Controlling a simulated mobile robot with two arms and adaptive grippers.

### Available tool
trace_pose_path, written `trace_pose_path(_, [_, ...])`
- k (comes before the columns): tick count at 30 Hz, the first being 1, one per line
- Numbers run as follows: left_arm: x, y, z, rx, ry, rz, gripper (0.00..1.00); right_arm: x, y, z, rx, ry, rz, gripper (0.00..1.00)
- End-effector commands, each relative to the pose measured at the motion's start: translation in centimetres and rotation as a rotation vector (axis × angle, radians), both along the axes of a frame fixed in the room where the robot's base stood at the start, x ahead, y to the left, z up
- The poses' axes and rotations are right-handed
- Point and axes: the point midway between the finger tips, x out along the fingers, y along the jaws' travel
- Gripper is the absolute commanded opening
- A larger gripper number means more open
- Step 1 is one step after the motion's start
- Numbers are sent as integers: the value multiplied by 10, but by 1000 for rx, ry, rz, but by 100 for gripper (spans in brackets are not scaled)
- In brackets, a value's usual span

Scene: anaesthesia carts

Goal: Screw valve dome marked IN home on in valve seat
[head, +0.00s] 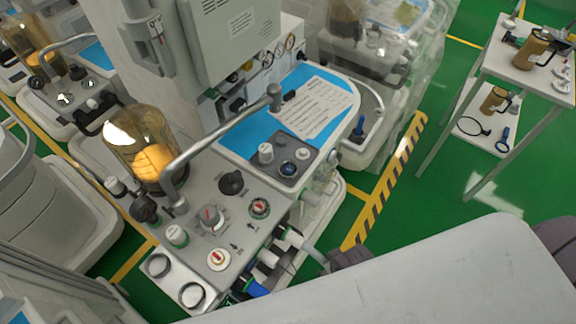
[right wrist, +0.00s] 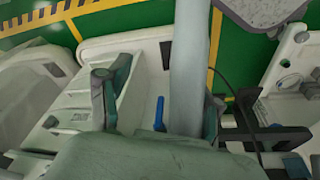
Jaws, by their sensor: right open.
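I cannot read an IN mark on either. Two round fittings with red centres sit on the cart top, one on the right (head: 260,208) and one near the front (head: 219,258); I cannot tell which is the in valve seat. My right gripper (right wrist: 158,95) is open in the right wrist view, its fingers spread and no dome visible between them. My left gripper is not in view.
A brown bellows canister (head: 143,150) and a bent metal tube (head: 222,130) rise above the cart top. A blue mat with a printed sheet (head: 314,105) lies behind the tray. A white side table (head: 528,70) stands at the right, with green floor between.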

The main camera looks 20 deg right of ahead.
Motion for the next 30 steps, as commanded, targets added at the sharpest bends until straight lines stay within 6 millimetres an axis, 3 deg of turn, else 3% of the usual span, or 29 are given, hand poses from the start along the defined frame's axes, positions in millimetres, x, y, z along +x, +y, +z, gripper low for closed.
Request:
trace_pose_path(1, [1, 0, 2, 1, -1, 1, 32, 6, 1, 25, -6, -16, 13, 65])
trace_pose_path(5, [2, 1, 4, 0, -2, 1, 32, 16, 4, 78, -49, -44, 85, 65])
trace_pose_path(9, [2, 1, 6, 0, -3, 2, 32, 27, 7, 129, -195, -77, 295, 65])
trace_pose_path(19, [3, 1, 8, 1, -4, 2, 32, 66, 26, 169, -723, -51, 972, 65])
trace_pose_path(24, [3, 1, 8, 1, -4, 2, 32, 100, 57, 193, -1154, 50, 1433, 65])
trace_pose_path(30, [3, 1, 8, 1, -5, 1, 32, 127, 98, 222, -1593, 225, 1786, 65])
